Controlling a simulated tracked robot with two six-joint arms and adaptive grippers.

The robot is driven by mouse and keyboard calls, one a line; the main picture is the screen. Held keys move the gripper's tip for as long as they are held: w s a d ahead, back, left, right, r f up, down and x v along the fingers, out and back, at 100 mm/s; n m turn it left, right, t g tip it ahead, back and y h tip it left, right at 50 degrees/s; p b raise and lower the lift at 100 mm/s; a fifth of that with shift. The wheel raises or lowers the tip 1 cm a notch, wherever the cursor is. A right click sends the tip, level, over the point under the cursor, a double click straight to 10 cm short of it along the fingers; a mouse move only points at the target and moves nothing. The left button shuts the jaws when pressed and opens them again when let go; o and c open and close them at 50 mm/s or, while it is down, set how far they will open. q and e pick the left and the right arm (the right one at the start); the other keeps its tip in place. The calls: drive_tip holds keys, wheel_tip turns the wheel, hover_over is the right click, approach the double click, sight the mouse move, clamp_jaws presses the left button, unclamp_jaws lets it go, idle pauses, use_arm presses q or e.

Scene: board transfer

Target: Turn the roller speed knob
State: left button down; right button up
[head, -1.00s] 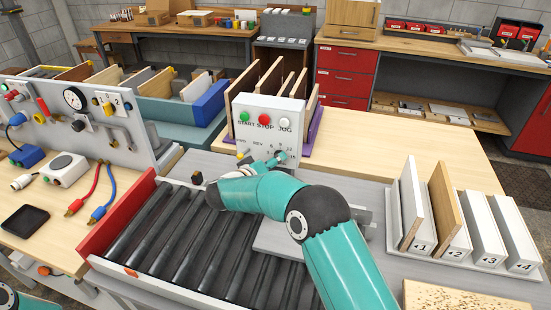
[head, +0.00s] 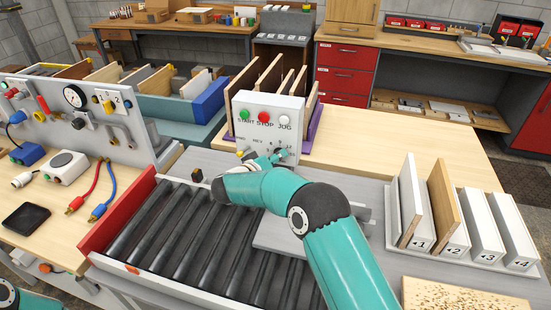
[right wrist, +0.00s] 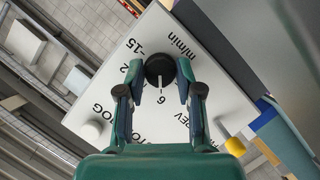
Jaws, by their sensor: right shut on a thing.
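The roller speed knob (right wrist: 158,66) is a round black dial on the front of the grey-white control box (head: 258,112). In the right wrist view its white pointer line is at the printed 6. My right gripper (right wrist: 160,78) is shut on the knob, with one finger on each side of it. In the head view my right gripper (head: 276,157) reaches the lower right of the box front and partly covers the knob and the scale. My left gripper is not in view.
Green (head: 244,114), red (head: 263,117) and white (head: 284,118) buttons sit above the knob. A yellow-tipped switch (right wrist: 235,146) is beside it. The roller conveyor (head: 205,235) lies in front. Panels stand in a numbered rack (head: 466,251) at right. Boards stand behind the box.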

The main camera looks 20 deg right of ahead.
drive_tip(key=shift+s+d+f+m+t+y+b, duration=0.1)
drive_tip(key=shift+m+t+y+b, duration=0.25)
drive_tip(key=shift+m+y, duration=0.9)
drive_tip(key=shift+s+m+t+y+b, duration=0.1)
drive_tip(key=shift+m+t+y+b, duration=0.35)
drive_tip(key=shift+m, duration=1.3)
drive_tip(key=shift+y, duration=0.3)
drive_tip(key=o, duration=1.1)
drive_tip(key=shift+w, duration=0.1)
drive_tip(key=shift+o, duration=0.2)
drive_tip(key=shift+r, duration=0.2)
